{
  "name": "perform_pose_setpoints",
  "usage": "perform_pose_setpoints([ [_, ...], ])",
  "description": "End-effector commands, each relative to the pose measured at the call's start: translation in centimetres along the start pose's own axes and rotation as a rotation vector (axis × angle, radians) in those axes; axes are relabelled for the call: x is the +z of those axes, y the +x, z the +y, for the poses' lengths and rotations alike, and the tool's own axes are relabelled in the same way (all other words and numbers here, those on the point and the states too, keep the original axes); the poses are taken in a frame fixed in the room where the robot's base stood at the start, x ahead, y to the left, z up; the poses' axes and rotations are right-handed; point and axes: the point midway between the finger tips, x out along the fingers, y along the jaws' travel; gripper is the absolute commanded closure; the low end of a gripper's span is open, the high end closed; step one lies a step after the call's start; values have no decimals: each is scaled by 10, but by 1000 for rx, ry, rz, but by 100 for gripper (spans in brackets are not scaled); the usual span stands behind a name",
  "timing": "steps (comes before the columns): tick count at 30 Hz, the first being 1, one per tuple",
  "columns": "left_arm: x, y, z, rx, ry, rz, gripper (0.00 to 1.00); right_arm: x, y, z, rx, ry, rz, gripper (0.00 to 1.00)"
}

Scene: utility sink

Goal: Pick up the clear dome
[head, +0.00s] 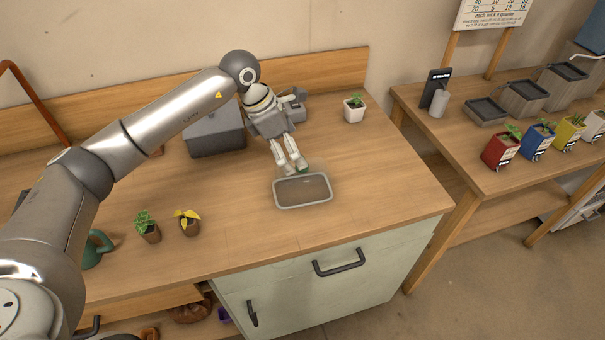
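A shallow grey-rimmed tray (303,204) rests on the wooden bench. A faint, see-through shape around and above the tray looks like the clear dome (318,179); its outline is hard to make out. My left gripper (292,169) points down at the tray's back edge, in front of or touching the dome's upper part. Its two fingers show a narrow gap between them. I cannot tell whether clear material lies between the fingertips. My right gripper is out of view.
Two small potted plants (148,229) (188,224) stand at the front left, and a white-potted plant (354,109) at the back right. The bench right of the tray is clear. Coloured pots (501,150) stand on another table.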

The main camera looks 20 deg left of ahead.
Motion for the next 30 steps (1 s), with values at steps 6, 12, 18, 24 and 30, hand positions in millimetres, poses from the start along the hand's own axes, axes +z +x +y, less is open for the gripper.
perform_pose_setpoints([
  [6,1,18,-1,0,-1,-3,0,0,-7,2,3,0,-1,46],
  [12,1,40,-8,-5,-2,-1,0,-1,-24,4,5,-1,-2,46],
  [18,1,65,-8,-2,-1,-4,0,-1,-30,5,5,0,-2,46],
  [24,0,70,-8,0,0,-5,0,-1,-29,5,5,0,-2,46],
  [30,0,70,-8,0,0,-5,15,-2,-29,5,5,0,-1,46],
])
